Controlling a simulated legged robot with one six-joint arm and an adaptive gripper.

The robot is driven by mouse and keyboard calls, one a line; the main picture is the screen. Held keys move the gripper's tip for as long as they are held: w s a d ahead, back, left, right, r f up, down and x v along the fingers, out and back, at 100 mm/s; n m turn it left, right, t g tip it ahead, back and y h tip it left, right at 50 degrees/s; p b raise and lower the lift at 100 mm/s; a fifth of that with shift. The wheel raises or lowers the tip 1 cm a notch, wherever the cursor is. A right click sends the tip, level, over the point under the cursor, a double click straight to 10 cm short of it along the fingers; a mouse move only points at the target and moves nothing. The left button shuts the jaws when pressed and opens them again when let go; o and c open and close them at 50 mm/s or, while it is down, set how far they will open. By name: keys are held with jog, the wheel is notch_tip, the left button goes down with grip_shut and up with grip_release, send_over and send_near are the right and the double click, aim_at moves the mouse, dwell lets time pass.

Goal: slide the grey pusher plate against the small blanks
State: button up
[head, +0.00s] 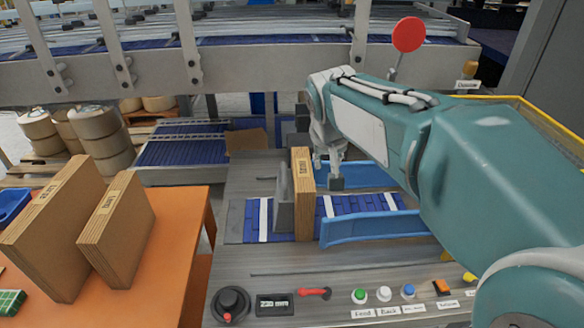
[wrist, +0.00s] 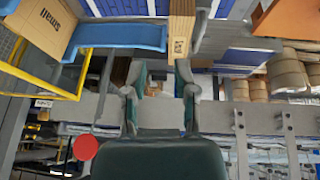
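The grey pusher plate (head: 284,200) stands upright on the machine deck, at the left of an upright bundle of brown blanks (head: 303,200). The two look very close; I cannot tell whether they touch. The bundle's label is too small to read surely. The bundle also shows at the top of the wrist view (wrist: 181,28). My gripper (head: 336,182) is just right of the bundle, above the blue belt, on the side away from the plate. In the wrist view its two fingers (wrist: 160,78) stand apart with nothing between them.
Blue guide rails (head: 372,229) flank the belt at the right. Two more brown bundles, one (head: 120,230) nearer the machine, stand on the orange table (head: 165,285). A control panel with a black knob (head: 231,303) and buttons lies in front. A red disc (head: 408,34) rises behind my arm.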

jog(key=w+a+f, duration=0.3)
jog(key=w+a, duration=0.1)
jog(key=w, duration=0.5)
jog(key=h, duration=0.1)
send_near(283, 173)
jog(key=x, duration=0.9)
jog(key=shift+w+f, duration=0.1)
jog(key=shift+w, duration=0.05)
jog(key=shift+c, duration=0.4)
grip_shut()
